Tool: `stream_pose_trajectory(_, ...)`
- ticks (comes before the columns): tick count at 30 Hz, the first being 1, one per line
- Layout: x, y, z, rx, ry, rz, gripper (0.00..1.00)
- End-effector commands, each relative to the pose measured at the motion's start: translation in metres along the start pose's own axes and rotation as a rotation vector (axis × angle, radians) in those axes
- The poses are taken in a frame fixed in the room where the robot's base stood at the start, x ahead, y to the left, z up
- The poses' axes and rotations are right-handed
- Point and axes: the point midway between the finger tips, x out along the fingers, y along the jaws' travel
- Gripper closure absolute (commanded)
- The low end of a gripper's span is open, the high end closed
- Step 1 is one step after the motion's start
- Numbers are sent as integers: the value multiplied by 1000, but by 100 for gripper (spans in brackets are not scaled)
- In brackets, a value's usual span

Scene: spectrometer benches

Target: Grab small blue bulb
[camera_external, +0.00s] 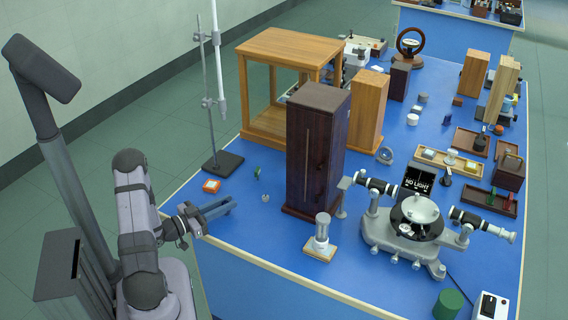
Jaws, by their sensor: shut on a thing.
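My gripper (232,203) is at the left edge of the blue bench (268,240), pointing right. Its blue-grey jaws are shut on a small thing. That thing is too small and too hidden by the jaws for me to make out its shape or colour, so I cannot tell whether it is the small blue bulb. A small dark blue piece (447,118) stands far off at the back right.
An orange-and-white block (211,186) and a stand base (223,164) lie just behind my gripper. A tall dark wooden box (316,150), a glass-topped piece (322,235) and a spectrometer (415,225) stand to the right. The bench's front left is bare.

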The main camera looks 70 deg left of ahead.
Motion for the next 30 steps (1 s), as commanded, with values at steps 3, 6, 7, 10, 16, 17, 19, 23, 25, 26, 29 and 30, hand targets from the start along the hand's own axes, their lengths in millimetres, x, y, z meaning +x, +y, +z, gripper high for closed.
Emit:
stream_pose_trajectory(3, 0, 0, -1, 0, -1, -1, 100)
stream_pose_trajectory(6, 0, 0, -4, 1, -1, 0, 100)
stream_pose_trajectory(7, 0, 0, -5, 1, -1, 0, 100)
stream_pose_trajectory(10, 0, 0, -12, 1, -1, 0, 100)
stream_pose_trajectory(16, 0, 0, -34, 5, 1, 0, 100)
stream_pose_trajectory(17, 0, 0, -39, 5, 2, 0, 100)
stream_pose_trajectory(19, 0, 0, -50, 5, 1, 0, 100)
stream_pose_trajectory(23, 0, 0, -69, 4, 1, 0, 100)
stream_pose_trajectory(25, 0, 0, -77, 4, 1, 0, 100)
stream_pose_trajectory(26, 0, 0, -81, 4, 1, 0, 100)
stream_pose_trajectory(29, 0, 0, -90, 3, 0, 1, 100)
stream_pose_trajectory(30, 0, 0, -93, 2, 0, 1, 100)
